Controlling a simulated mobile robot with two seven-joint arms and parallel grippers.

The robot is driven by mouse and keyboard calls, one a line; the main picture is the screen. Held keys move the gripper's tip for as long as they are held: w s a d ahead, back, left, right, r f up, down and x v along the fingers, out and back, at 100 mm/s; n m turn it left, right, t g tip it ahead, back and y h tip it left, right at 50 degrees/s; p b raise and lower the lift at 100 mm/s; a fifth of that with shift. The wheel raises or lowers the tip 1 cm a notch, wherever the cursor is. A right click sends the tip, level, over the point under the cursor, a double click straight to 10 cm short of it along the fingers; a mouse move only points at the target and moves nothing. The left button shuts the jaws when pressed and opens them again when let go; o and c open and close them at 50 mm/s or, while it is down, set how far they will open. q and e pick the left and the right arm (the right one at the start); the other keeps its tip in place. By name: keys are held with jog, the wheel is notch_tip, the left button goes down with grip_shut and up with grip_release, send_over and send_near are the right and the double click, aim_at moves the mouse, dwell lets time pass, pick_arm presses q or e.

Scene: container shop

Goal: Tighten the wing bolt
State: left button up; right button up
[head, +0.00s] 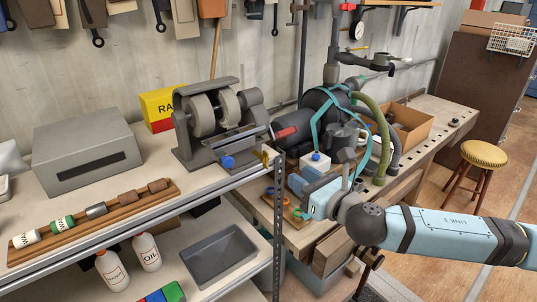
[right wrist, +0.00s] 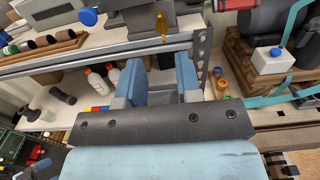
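A small yellow wing-shaped piece (head: 265,158), which looks like the wing bolt, is at the right end of the grinder's base, at the shelf's front corner. It also shows in the right wrist view (right wrist: 161,24), upright, beyond and roughly between my fingers. The bench grinder (head: 212,118) has a blue round knob (head: 228,161) at its front. My right gripper (head: 303,181) is to the right of the yellow piece and apart from it. In the right wrist view its two blue fingers (right wrist: 160,72) are spread with nothing between them.
The metal shelf edge and perforated post (head: 277,225) stand close to my right gripper. A grey box (head: 88,150) and a wooden rack (head: 95,218) are at left.

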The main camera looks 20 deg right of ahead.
aim_at(267, 154)
jog(key=p+x, duration=0.2)
jog(key=x, duration=0.9)
jog(key=shift+w+a, duration=0.1)
jog(key=shift+w, duration=0.1)
jog(key=shift+w+a, duration=0.2)
jog(key=shift+w, duration=0.45)
